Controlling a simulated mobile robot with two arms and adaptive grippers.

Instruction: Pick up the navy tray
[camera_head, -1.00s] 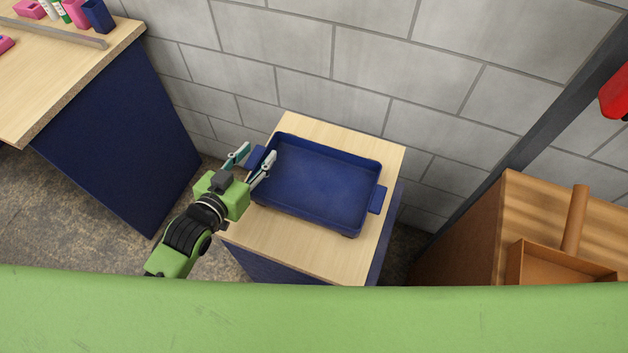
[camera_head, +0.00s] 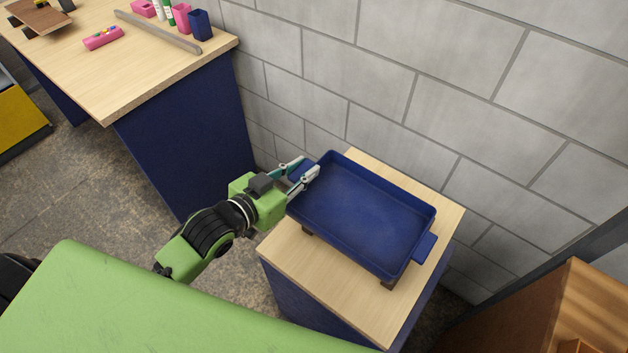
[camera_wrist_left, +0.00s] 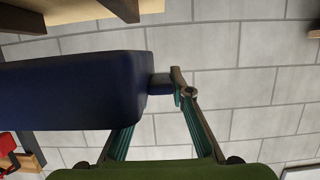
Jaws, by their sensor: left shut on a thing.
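The navy tray (camera_head: 362,212) is a shallow rectangular box with a handle on each short end. It is over the small wood-topped stand (camera_head: 330,277) by the wall. My left gripper (camera_head: 303,175) is shut on the tray's left handle. The wrist view shows the fingers (camera_wrist_left: 182,88) at the handle, with the tray (camera_wrist_left: 75,92) reaching left. There, a strip of wall shows between the tray and the brown blocks (camera_wrist_left: 125,9), so it appears raised off them. The right handle (camera_head: 426,247) is free. My right gripper is out of view.
A larger wood-topped table (camera_head: 110,65) stands at the left, holding a grey bar (camera_head: 157,31), a pink case (camera_head: 103,38), a navy cup (camera_head: 200,25) and other small things. A block wall is close behind the stand. A brown wooden cabinet (camera_head: 560,310) is at the lower right.

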